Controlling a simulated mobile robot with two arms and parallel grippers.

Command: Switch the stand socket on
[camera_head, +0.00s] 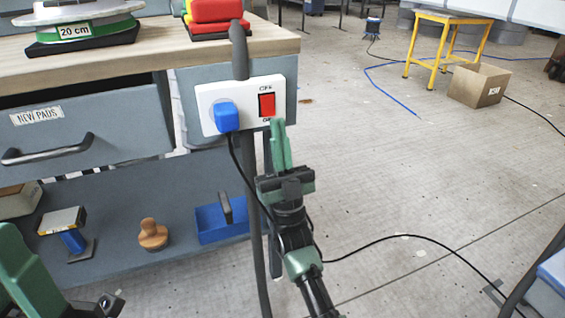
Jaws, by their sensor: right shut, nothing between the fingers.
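The stand socket (240,97) is a white plate on the grey side panel at the bench's end. A blue plug (227,116) sits in its left half. A red rocker switch (267,104) is in its right half, with small lettering above and below. I cannot tell which way the rocker is tipped. My right gripper (279,122) points up, its green fingers shut and empty. The fingertips are just below the switch in the picture, over the lower label; I cannot tell whether they touch the plate. Part of my left arm shows at the lower left, its fingers out of view.
A wooden bench top (160,42) with a drawer (85,135) is at left. A lower shelf (115,262) holds a blue tray (212,232) and tools. A black cable (238,165) hangs from the plug beside my right arm. Open floor (420,180) lies to the right.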

